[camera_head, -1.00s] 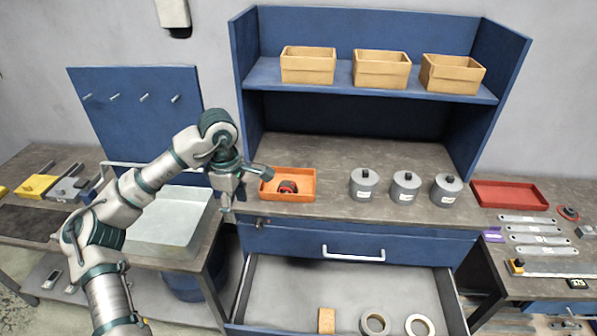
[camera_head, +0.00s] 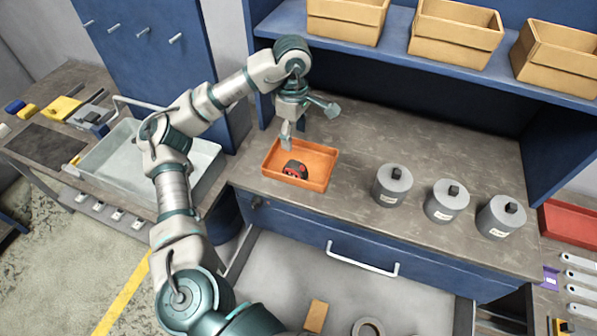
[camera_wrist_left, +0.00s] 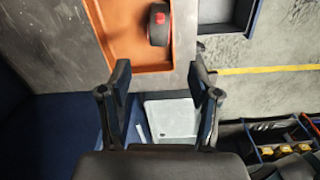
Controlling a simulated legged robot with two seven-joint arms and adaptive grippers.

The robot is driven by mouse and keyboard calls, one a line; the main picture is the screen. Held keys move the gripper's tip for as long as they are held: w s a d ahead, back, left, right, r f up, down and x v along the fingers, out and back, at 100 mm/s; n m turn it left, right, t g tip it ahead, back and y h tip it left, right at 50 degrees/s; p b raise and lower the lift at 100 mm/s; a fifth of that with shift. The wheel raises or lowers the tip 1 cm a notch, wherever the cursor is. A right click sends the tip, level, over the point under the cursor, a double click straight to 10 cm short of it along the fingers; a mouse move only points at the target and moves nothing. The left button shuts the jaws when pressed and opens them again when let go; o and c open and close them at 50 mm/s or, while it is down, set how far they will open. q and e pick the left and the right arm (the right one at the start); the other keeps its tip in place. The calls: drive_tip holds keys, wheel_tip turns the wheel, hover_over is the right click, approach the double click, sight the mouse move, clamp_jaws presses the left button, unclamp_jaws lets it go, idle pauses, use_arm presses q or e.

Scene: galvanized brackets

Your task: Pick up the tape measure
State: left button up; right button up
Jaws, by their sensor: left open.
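The tape measure (camera_head: 295,169) is small, black and red, and lies in an orange tray (camera_head: 325,181) on the workbench. In the left wrist view the tape measure (camera_wrist_left: 158,27) shows at the top, beyond the fingertips, in the orange tray (camera_wrist_left: 120,35). My left gripper (camera_head: 309,125) is open and empty, above the back edge of the tray and apart from the tape measure. Its two spread fingers also show in the left wrist view (camera_wrist_left: 160,78). My right gripper is not in view.
Several grey lidded canisters (camera_head: 391,186) stand right of the tray. Wooden bins (camera_head: 455,38) sit on the blue shelf above. An open drawer (camera_head: 285,262) juts out below the bench. A pale metal tray (camera_head: 105,160) is at left. Bench surface behind the canisters is clear.

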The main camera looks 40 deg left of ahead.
sight(295, 164)
use_arm(q)
wheel_tip(295, 164, down, 3)
drive_tip(key=shift+f+b, duration=0.2)
drive_tip(key=shift+b, duration=0.35)
drive_tip(key=f, duration=0.2)
drive_tip(key=f+b, duration=0.1)
drive_tip(key=shift+w+a+f, duration=0.1)
drive_tip(key=shift+w+f, duration=0.1)
drive_tip(key=shift+w, duration=0.05)
drive_tip(key=shift+a+f, duration=0.1)
drive_tip(key=shift+f, duration=0.45)
drive_tip(key=shift+s+f, duration=0.15)
drive_tip(key=shift+f, duration=0.15)
drive_tip(key=f, duration=0.4)
drive_tip(key=shift+d+f, duration=0.2)
drive_tip(key=shift+f, duration=0.05)
drive_tip(key=shift+a, duration=0.1)
clamp_jaws()
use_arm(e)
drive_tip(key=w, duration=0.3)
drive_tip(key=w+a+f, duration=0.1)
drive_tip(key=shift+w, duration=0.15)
